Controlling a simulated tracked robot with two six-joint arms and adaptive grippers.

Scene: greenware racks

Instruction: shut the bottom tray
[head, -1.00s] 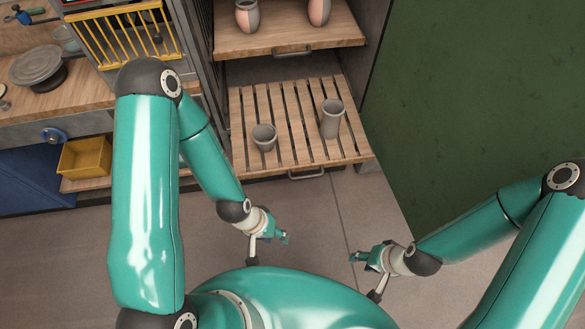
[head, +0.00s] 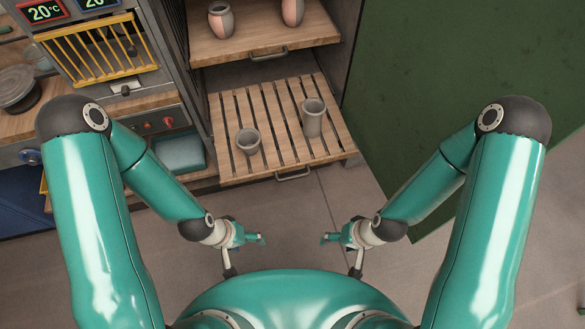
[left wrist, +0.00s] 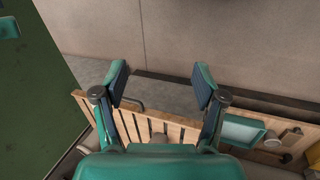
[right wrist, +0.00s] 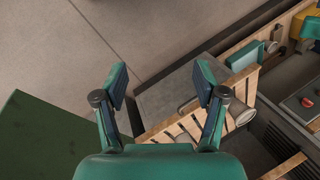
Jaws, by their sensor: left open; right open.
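The bottom tray (head: 281,140) is a slatted wooden shelf, pulled out of the rack, with a metal handle (head: 293,174) on its front edge. A short grey pot (head: 247,141) and a taller grey pot (head: 313,118) stand upright on it. My left gripper (head: 263,238) and right gripper (head: 325,238) are both open and empty, in front of the tray and apart from it. The tray's slats show behind the open fingers in the left wrist view (left wrist: 180,132) and in the right wrist view (right wrist: 168,133).
An upper wooden shelf (head: 262,37) with pinkish-grey vases sits above. A green wall panel (head: 450,75) stands at right. At left are a yellow barred rack (head: 95,50) and a control panel (head: 160,122). The floor (head: 310,200) before the tray is clear.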

